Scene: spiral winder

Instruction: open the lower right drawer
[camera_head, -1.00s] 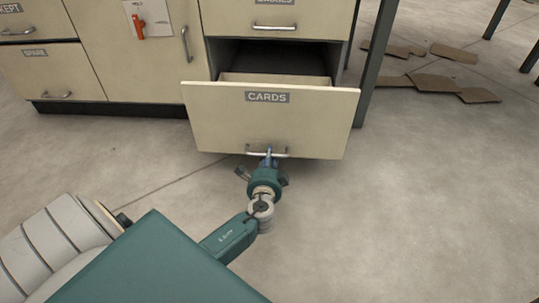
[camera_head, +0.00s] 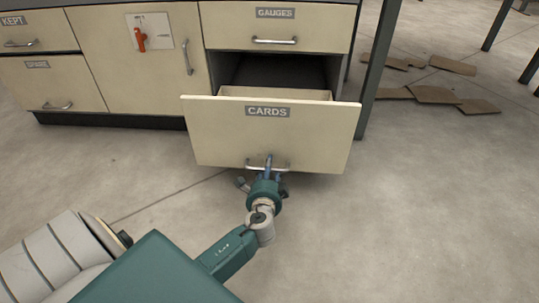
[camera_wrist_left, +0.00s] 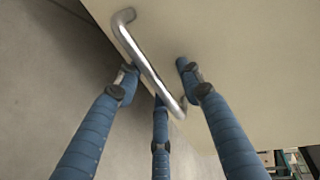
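The lower right drawer, labelled CARDS (camera_head: 225,135), is pulled well out, with its dark cavity visible behind the front. Its silver bar handle (camera_head: 284,168) is low on the front and also shows in the left wrist view (camera_wrist_left: 146,67). My left gripper (camera_head: 268,163) is at this handle. In the left wrist view its blue fingers (camera_wrist_left: 158,80) lie on both sides of the bar; the right finger seems apart from it. Whether they grip the bar cannot be told. My right gripper is out of view.
The GAUGES drawer (camera_head: 225,28) above is shut. To the left are a cabinet door (camera_head: 130,80) with an orange switch handle (camera_head: 139,40) and the shut SPARE drawer (camera_head: 70,85). A dark table leg (camera_head: 376,75) stands close right of the open drawer. Cardboard pieces (camera_head: 432,95) lie behind it.

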